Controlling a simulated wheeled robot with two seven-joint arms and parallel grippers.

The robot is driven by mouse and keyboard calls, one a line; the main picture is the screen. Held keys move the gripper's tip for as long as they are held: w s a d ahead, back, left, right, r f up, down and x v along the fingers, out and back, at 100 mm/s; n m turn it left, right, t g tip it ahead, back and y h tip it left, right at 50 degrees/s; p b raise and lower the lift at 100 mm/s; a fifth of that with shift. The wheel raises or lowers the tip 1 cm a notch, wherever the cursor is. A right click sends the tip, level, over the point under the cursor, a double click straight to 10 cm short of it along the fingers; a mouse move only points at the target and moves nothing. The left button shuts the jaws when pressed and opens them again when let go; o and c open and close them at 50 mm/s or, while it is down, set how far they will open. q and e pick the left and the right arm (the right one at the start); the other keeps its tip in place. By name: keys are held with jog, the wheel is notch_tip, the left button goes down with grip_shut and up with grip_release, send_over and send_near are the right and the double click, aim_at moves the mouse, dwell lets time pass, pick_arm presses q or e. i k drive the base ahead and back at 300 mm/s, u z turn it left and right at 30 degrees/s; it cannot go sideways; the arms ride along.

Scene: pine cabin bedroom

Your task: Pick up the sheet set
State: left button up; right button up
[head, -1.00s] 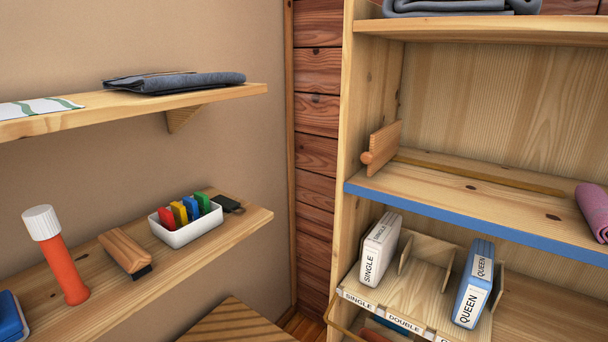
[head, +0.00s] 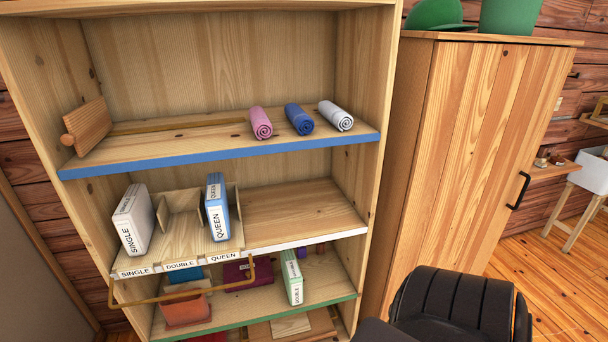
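Several boxed sheet sets stand in the shelf unit. A white set marked SINGLE (head: 132,222) stands upright in the left slot of a wooden divider rack (head: 182,240). A blue set marked QUEEN (head: 217,210) stands in its right slot. The slot between them, above the DOUBLE label, is empty. A green and white set marked DOUBLE (head: 292,279) stands on the lower shelf with the green edge, right of a dark red item. Neither of my grippers is in view.
A wooden rail (head: 190,294) crosses in front of the lower shelf. Rolled towels (head: 300,119) lie on the blue-edged shelf. A closed wardrobe (head: 450,170) stands at the right. A black ribbed shape (head: 450,305) at the bottom right is unclear. The white-edged shelf is bare right of the rack.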

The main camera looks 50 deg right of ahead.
aim_at(291, 274)
jog(key=z, duration=0.35)
jog(key=i, duration=0.4)
jog(key=z, duration=1.4)
